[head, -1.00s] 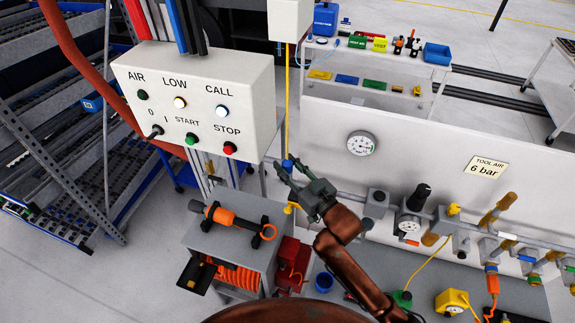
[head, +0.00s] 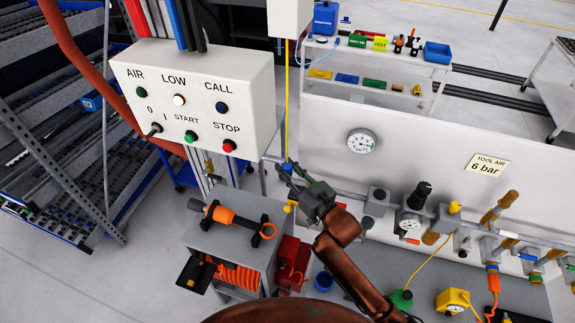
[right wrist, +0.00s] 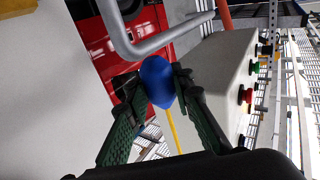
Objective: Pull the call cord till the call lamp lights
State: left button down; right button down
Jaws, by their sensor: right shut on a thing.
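The yellow call cord (head: 288,100) hangs straight down from a white box (head: 290,17) at the top. At its lower end is a blue knob (head: 288,166). My right gripper (head: 287,173) is shut on this knob. In the right wrist view the blue knob (right wrist: 157,82) sits between the two fingertips (right wrist: 158,84), with the yellow cord (right wrist: 173,130) running from it. The call lamp (head: 222,107), under the word CALL on the white panel (head: 245,90), is dark blue and unlit. My left gripper is not in view.
A grey cabinet (head: 240,225) with an orange tool (head: 222,214) stands below the panel. A pipe with valves and a regulator (head: 408,225) runs along the wall to the right of my right gripper.

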jog(key=shift+f, duration=0.7)
jog(key=c, duration=1.7)
grip_release()
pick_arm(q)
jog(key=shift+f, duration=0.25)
pick_arm(e)
jog(key=shift+o, duration=0.4)
jog(key=shift+r, duration=0.1)
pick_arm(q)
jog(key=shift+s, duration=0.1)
pick_arm(e)
jog(key=v, duration=1.2)
